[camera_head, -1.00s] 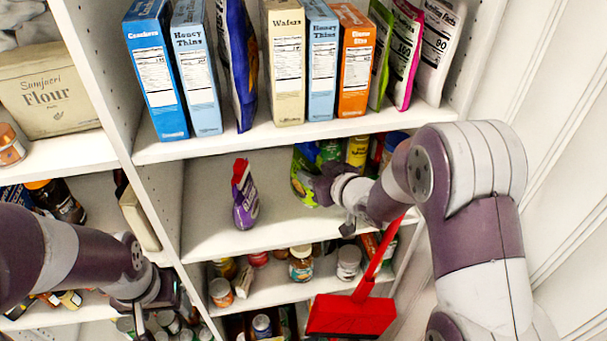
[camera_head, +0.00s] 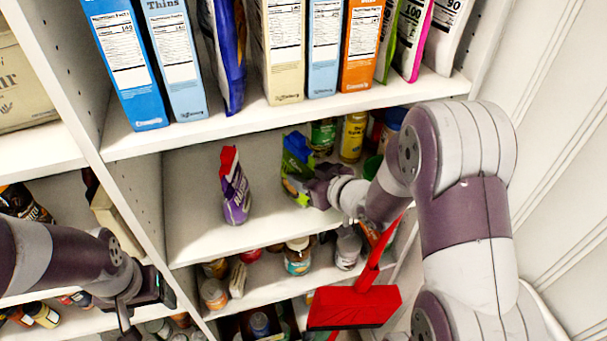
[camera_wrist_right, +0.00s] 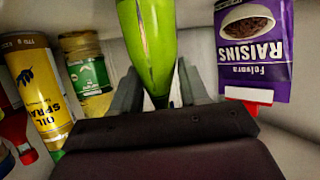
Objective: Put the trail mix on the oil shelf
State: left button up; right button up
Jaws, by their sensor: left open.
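The trail mix appears to be the green bag (camera_head: 294,165) standing on the middle shelf (camera_head: 190,235); its label is not readable. My right gripper (camera_head: 312,187) is at the bag's right side. In the right wrist view the green bag (camera_wrist_right: 157,45) lies between the two fingers (camera_wrist_right: 160,85), close to both; whether they press on it is not clear. Bottles of oil stand on this shelf behind the bag, including a yellow oil spray can (camera_wrist_right: 38,95). My left gripper (camera_head: 145,305) is open and empty at lower left, in front of the left shelves.
A purple raisins bag (camera_head: 235,193) stands left of the green bag; it also shows in the right wrist view (camera_wrist_right: 254,50). Boxes fill the shelf above, and jars (camera_head: 298,258) stand below. A red broom-like tool (camera_head: 355,306) is at lower right. The middle shelf's front left is bare.

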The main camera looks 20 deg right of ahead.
jog(key=shift+o, duration=0.5)
jog(key=shift+v, duration=1.05)
jog(key=shift+w+f, duration=0.1)
jog(key=b+v, duration=0.1)
jog(key=v, duration=1)
jog(key=d+f+m+g+h, duration=0.3)
jog(key=f+h, duration=0.1)
jog(key=h, duration=0.1)
jog(key=s+a+f+m+g, duration=0.2)
jog(key=s+a+f+g, duration=0.3)
jog(key=s+g, duration=0.4)
pick_arm(q)
notch_tip(320, 180, down, 8)
jog(key=s+b, duration=0.1)
jog(key=b, duration=0.5)
jog(key=shift+d+r+b, duration=0.2)
jog(key=shift+r+b, duration=0.05)
jog(key=shift+b, duration=0.1)
pick_arm(e)
notch_tip(320, 180, down, 6)
jog(key=t, duration=0.1)
jog(key=shift+s+h, duration=0.15)
jog(key=shift+h, duration=0.15)
jog(key=shift+f, duration=0.1)
